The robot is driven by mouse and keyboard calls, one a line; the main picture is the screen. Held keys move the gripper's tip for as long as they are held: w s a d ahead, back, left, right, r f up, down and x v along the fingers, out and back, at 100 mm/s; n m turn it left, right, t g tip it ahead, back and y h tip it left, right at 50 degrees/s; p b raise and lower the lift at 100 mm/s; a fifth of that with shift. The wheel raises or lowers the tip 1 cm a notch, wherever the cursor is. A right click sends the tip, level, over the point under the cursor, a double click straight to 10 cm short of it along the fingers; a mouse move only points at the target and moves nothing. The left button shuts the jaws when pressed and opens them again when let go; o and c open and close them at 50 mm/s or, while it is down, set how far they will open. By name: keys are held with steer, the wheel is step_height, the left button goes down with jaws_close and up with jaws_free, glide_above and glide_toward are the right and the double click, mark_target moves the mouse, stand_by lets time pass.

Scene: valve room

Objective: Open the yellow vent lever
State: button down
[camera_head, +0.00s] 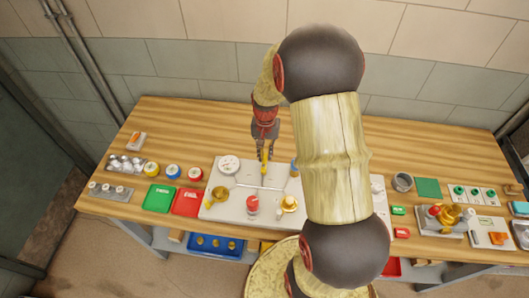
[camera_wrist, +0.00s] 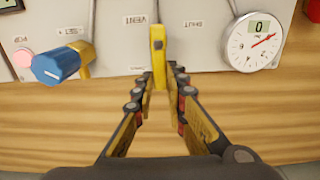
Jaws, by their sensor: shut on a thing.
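The yellow vent lever (camera_wrist: 157,40) stands upright in the picture at the top middle of the wrist view, beside labels that seem to read VENT and SHUT. My gripper (camera_wrist: 160,83) is shut on the lever, with a finger on each side and the lever's near end between them. In the head view the lever (camera_head: 264,169) is a small yellow piece at the back edge of the pale panel (camera_head: 214,211). My gripper (camera_head: 267,148) reaches down to it from behind. My arm hides the panel's right part.
A white round gauge (camera_wrist: 254,41) with a red needle and a 0 display sits right of the lever. A blue and yellow knob (camera_wrist: 58,65) is at the left. The wooden bench (camera_head: 180,120) is clear behind the panel. Green (camera_head: 158,198) and red trays (camera_head: 187,202) lie left of it.

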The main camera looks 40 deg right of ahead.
mark_target(265, 156)
steer(key=c, duration=1.9)
jaws_free()
steer(key=shift+o, duration=0.5)
steer(key=shift+r, duration=0.1)
step_height(265, 156, up, 12)
